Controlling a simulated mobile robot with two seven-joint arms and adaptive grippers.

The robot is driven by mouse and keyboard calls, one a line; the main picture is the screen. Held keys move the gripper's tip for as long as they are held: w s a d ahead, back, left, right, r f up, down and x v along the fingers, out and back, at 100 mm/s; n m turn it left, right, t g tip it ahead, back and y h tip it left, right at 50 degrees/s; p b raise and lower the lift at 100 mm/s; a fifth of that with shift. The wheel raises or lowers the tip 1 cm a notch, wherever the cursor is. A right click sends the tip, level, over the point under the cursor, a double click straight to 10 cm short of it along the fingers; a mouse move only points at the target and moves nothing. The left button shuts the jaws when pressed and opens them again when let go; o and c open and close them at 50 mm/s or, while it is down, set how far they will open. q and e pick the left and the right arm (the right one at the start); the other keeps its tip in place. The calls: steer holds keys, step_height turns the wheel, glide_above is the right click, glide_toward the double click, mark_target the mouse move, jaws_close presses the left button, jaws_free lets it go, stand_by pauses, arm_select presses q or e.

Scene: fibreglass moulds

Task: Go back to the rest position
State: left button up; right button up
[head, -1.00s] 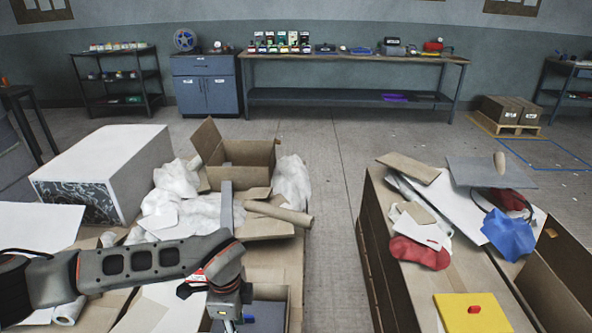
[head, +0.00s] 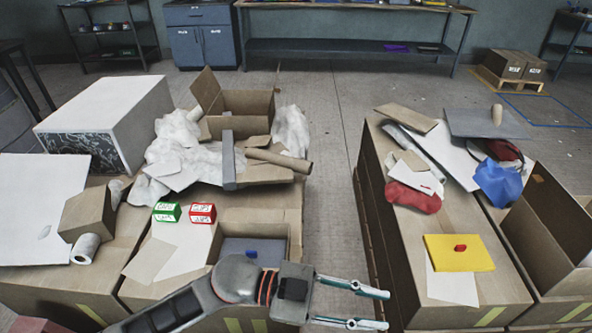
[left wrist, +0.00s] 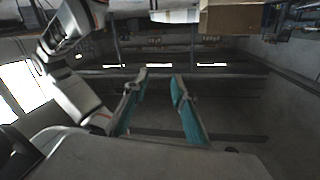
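My left gripper (head: 387,309) is at the bottom middle of the head view, pointing right. Its two teal-lined fingers are apart with nothing between them. It is in front of the gap between the two box-topped work areas, touching nothing that I can see. In the left wrist view the same fingers (left wrist: 160,78) are spread and empty. My right gripper does not show in the head view, and I cannot make it out in the left wrist view.
A green box (head: 167,212) and a red box (head: 203,213) sit on the left cartons. An open carton (head: 228,229) holding a blue item is behind my left arm. A yellow board (head: 459,253) with a red knob lies at right. Bare floor (head: 325,190) runs between.

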arm_select(q)
steer(key=w+a+r+n+t+h, duration=0.25)
steer(key=w+a+n+t, duration=0.25)
steer(key=w+n+t, duration=0.5)
steer(key=w+a+f+n+t+y, duration=0.3)
steer(key=a+f+n+t+y, duration=0.3)
steer(key=a+f+t+y, duration=0.45)
steer(key=s+a+f+n+g+y, duration=0.1)
steer(key=s+a+f+g+y, duration=0.2)
steer(key=s+a+f, duration=0.3)
steer(key=s+a+f+n+g+y, duration=0.2)
steer(key=s+a+f, duration=0.4)
steer(key=a+f, duration=0.5)
steer(key=shift+s+a+f+g+y, duration=0.15)
steer(key=shift+a+f+g+y, duration=0.25)
steer(key=shift+f+g+y, duration=0.4)
